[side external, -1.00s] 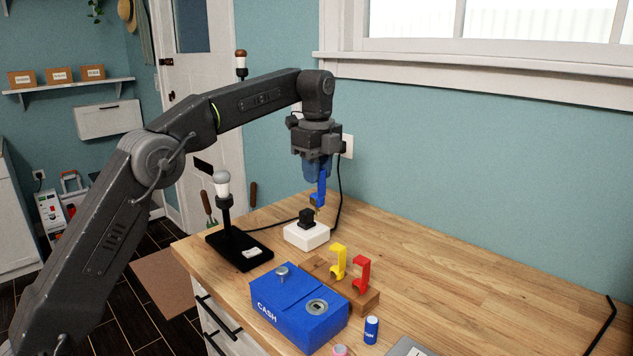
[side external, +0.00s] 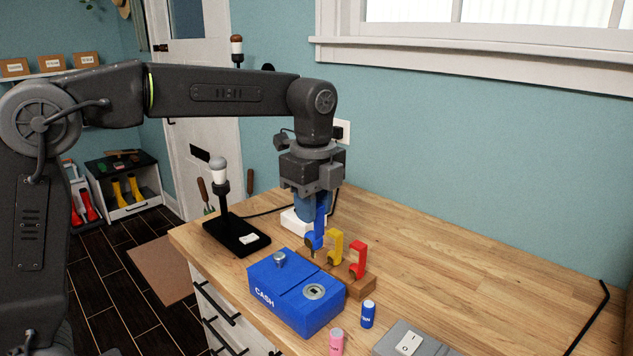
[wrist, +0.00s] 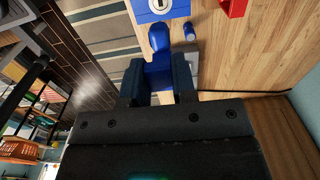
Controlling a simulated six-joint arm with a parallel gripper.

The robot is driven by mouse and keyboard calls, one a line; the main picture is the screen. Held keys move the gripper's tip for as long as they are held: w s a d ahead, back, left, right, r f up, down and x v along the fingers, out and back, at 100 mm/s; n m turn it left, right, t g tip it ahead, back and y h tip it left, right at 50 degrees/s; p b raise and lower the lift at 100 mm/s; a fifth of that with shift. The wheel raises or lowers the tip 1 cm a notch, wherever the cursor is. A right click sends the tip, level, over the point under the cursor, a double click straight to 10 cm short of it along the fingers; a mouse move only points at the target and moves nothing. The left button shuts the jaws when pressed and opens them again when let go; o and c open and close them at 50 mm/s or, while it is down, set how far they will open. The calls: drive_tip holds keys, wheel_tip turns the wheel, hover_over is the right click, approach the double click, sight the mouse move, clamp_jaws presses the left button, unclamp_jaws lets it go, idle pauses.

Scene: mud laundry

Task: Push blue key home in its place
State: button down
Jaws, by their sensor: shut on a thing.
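My gripper (side external: 314,212) is shut on the blue key (side external: 316,238) and points down over the counter. The blue key hangs upright below the jaws, at the left end of the wooden rack (side external: 358,290), beside the yellow key (side external: 335,245). I cannot tell whether its lower end touches the rack. The red key (side external: 358,258) stands to the right of the yellow one. In the wrist view the blue key (wrist: 160,60) reaches forward from between the jaws.
The blue cash box (side external: 285,302) stands in front of the rack. A black stand (side external: 240,240) is to the left, and a white block (side external: 296,222) sits partly hidden behind my gripper. A blue bottle (side external: 368,316) and pink bottle (side external: 336,342) stand nearer.

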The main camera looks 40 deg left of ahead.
sight(314, 258)
drive_tip(key=shift+f, duration=3.8)
drive_tip(key=shift+f, duration=0.25)
drive_tip(key=shift+f, duration=0.3)
drive_tip(key=shift+f, duration=0.85)
idle(1.3)
drive_tip(key=c, duration=0.8)
unclamp_jaws()
drive_tip(key=shift+c, duration=0.2)
drive_tip(key=shift+c, duration=0.4)
drive_tip(key=c, duration=0.3)
